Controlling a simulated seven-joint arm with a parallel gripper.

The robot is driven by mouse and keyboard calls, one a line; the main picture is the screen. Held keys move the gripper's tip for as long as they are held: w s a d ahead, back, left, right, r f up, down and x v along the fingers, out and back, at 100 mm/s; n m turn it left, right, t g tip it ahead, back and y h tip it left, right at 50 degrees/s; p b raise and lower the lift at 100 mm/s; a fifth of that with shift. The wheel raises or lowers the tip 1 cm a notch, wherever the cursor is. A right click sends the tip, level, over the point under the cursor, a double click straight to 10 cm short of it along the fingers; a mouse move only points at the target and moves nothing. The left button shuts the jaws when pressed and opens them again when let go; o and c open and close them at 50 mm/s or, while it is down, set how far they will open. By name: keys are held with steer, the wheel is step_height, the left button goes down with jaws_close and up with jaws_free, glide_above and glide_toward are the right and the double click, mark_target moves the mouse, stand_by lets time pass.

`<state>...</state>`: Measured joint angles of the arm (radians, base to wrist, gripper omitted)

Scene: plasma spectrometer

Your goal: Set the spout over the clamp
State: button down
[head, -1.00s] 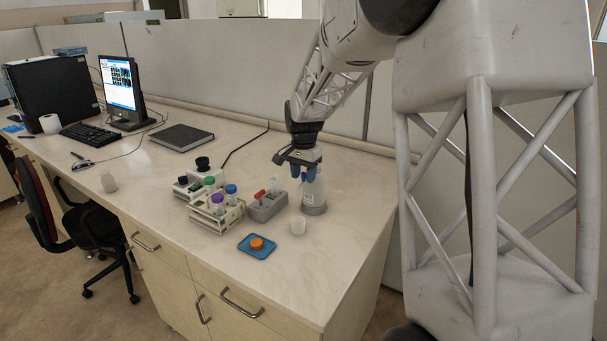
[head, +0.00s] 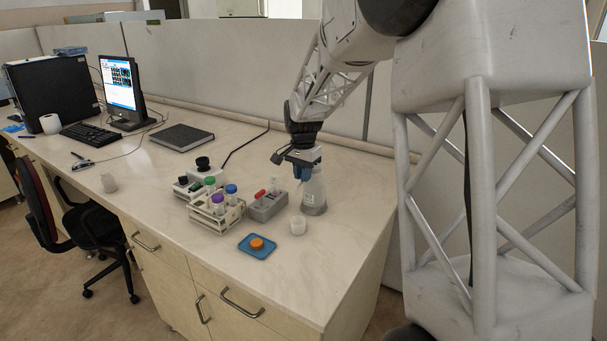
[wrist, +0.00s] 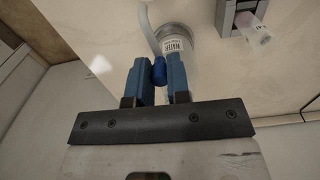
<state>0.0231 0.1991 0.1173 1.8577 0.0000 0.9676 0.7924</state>
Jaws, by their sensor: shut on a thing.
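A clear wash bottle (head: 315,197) with a WATER label stands upright near the right end of the bench. In the wrist view the bottle (wrist: 180,46) shows with its pale bent spout tube (wrist: 149,30) and a blue cap (wrist: 159,71). My gripper (head: 303,173) is at the bottle's top; in the wrist view its blue fingers (wrist: 158,88) are shut on the blue cap. A grey block (head: 267,208) with a red lever (head: 260,194), perhaps the clamp, stands left of the bottle. In the wrist view a grey block (wrist: 229,20) with a clear cylinder lies upper right.
A blue tray (head: 252,252) with an orange cap (head: 256,243) lies near the front edge. A rack (head: 212,222) of capped tubes stands left of the grey block. The bench's right end is clear.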

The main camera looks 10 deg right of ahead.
steer(key=w+a+m, duration=0.3)
steer(key=w+m, duration=0.7)
steer(key=m, duration=0.4)
steer(key=shift+w+m, duration=0.3)
steer(key=shift+m, duration=0.1)
steer(key=shift+d, duration=0.1)
steer(key=c, duration=1.1)
jaws_free()
steer(key=shift+r, duration=0.1)
steer(key=shift+r, duration=3.85)
